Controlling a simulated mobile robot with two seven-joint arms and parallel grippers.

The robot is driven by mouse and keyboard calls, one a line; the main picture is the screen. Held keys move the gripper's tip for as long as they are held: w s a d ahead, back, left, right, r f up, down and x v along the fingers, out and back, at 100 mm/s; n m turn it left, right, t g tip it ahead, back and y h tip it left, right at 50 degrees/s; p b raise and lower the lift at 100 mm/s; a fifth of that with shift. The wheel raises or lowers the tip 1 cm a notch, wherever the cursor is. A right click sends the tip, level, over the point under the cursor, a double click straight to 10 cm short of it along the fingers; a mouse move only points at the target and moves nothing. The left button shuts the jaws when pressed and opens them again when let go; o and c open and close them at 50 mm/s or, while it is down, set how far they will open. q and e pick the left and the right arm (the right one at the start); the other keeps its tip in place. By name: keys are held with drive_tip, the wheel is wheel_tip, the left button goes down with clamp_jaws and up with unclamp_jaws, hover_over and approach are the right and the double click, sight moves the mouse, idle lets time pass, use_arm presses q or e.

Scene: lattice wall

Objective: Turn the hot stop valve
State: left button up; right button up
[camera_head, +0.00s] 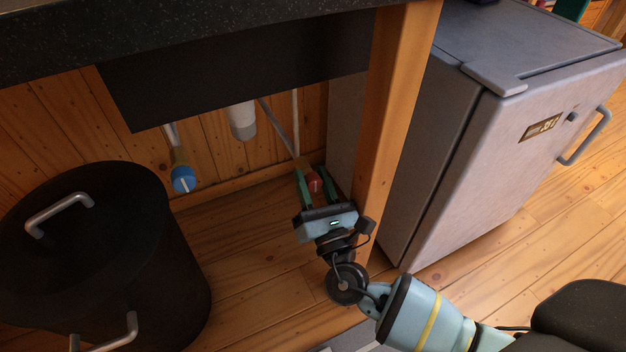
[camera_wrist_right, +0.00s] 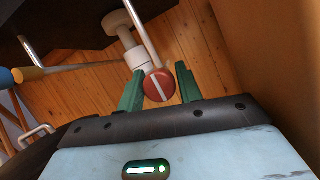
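The red hot stop valve knob (camera_head: 314,181) sits low under the counter, beside the wooden post. It has a pale stripe across its face and also shows in the right wrist view (camera_wrist_right: 158,86). My right gripper (camera_head: 312,178) is open, with its green fingers on either side of the knob. In the right wrist view the right gripper (camera_wrist_right: 160,82) has the knob between its fingertips, with narrow gaps; contact cannot be made out clearly. A blue valve knob (camera_head: 184,179) hangs to the left. My left gripper is out of view.
A wooden post (camera_head: 388,120) stands close to the right of my gripper, with a grey fridge (camera_head: 480,150) beyond it. A black lidded pot (camera_head: 110,250) stands on the left. The dark sink underside (camera_head: 240,85) and a white drain pipe (camera_head: 242,120) hang above.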

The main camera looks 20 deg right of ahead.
drive_tip(key=c, duration=0.5)
drive_tip(key=shift+c, duration=0.2)
